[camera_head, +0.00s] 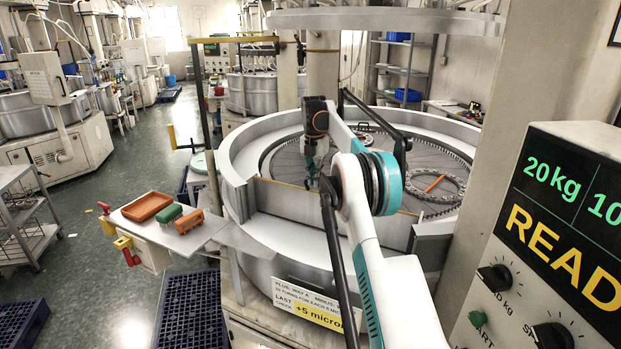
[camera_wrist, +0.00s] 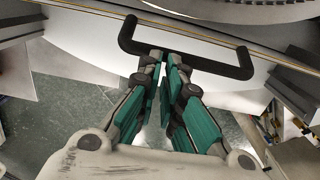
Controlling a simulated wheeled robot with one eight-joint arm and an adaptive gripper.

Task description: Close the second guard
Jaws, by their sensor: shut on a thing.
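The round lapping machine (camera_head: 235,165) stands in the middle of the head view, with a pale curved wall around its plate. A flat panel with a yellowish top edge, seemingly the guard (camera_head: 280,197), spans the front of the wall. In the wrist view a black bar handle (camera_wrist: 215,55) crosses in front of pale panel surfaces. My gripper (camera_wrist: 168,60) has its green fingers shut on the middle of this handle. In the head view my gripper (camera_head: 312,175) is small at the panel's top edge, and my arm hides part of the panel. The handle's grip is hard to see there.
A side shelf (camera_head: 215,232) at the left holds an orange tray (camera_head: 147,206), a green block (camera_head: 164,215) and an orange-brown block (camera_head: 189,221). A control box (camera_head: 560,240) stands close on the right. A blue pallet (camera_head: 187,310) lies on the floor. The aisle at left is open.

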